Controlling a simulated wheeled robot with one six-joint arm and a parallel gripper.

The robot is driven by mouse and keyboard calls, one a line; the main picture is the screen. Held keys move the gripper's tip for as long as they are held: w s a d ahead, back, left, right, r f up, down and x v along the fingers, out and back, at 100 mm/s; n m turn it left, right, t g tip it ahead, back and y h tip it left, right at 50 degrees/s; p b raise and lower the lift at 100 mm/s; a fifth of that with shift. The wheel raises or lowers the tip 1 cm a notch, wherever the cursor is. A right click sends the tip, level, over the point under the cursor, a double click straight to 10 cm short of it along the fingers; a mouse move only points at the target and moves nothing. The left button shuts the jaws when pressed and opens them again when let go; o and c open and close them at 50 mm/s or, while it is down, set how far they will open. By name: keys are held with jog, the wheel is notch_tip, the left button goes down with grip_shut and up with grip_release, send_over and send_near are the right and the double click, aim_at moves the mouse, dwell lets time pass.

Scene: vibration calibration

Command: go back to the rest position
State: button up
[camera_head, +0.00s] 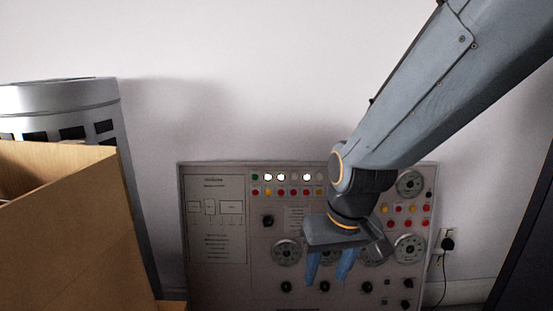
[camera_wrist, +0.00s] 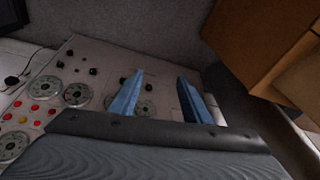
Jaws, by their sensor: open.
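My gripper (camera_head: 328,275) is open and empty, with two blue fingers apart and pointing down in the head view. It hangs in front of a grey control panel (camera_head: 215,262) that stands against the wall. The panel carries dials, black knobs and rows of red, yellow and white lamps or buttons. My gripper and arm hide part of its middle and right. In the wrist view the gripper fingers (camera_wrist: 160,97) show apart, with the panel (camera_wrist: 105,62) beyond them. I cannot tell whether the fingers touch the panel.
A wooden box or cabinet (camera_head: 75,230) stands at the left, before a silver cylinder (camera_head: 60,95). A black plug (camera_head: 447,243) with a cord sits in a wall socket at the right. A dark upright surface (camera_head: 525,240) borders the right edge. The wall above is bare.

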jog(key=s+d+r+g+p, duration=0.1)
jog(key=s+r+g, duration=0.15)
jog(key=s, duration=0.75)
jog(key=d+r+m+h+p, duration=0.1)
jog(key=d+r+m+p, duration=0.1)
jog(key=d+r+p, duration=0.6)
jog(key=p, duration=0.7)
jog(key=shift+d+r, duration=0.15)
jog(key=shift+r, duration=0.1)
dwell(1.4)
